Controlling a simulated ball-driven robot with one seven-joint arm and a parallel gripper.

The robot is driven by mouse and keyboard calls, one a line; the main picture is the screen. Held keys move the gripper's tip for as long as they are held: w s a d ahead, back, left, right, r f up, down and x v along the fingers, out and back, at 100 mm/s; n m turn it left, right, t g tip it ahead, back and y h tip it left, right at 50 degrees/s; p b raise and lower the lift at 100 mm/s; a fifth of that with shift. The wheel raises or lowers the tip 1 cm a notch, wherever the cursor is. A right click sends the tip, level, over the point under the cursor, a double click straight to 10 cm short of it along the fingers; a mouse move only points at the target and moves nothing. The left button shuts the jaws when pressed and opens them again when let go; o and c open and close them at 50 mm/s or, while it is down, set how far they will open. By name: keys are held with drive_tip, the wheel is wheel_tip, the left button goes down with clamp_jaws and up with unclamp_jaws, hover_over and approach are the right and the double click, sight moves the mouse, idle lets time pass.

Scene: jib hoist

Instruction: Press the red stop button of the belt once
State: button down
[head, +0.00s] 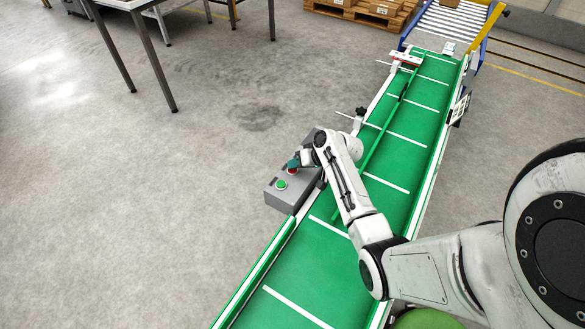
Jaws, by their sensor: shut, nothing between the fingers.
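In the head view a grey control box (273,195) is mounted at the left side of the green belt (385,150). A green button (281,185) sits on the box's near part. The red stop button (292,171) is behind it, partly hidden by my gripper. My gripper (293,165) is at the end of my arm, which reaches across the belt. It is shut and empty, with its tips right at the red button. I cannot tell whether they touch it.
The belt has white cross stripes and raised side rails. A green guide bar (385,129) runs along it. A roller conveyor (450,20) with blue and yellow sides stands at its far end. A table (125,5) is at the upper left. The grey floor on the left is clear.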

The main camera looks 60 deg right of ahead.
sight(295, 170)
drive_tip(key=shift+r+p, duration=0.45)
drive_tip(key=shift+r, duration=0.2)
wheel_tip(295, 170, up, 5)
drive_tip(key=p, duration=0.4)
drive_tip(key=shift+p, duration=0.35)
drive_tip(key=shift+a, duration=0.1)
idle(0.4)
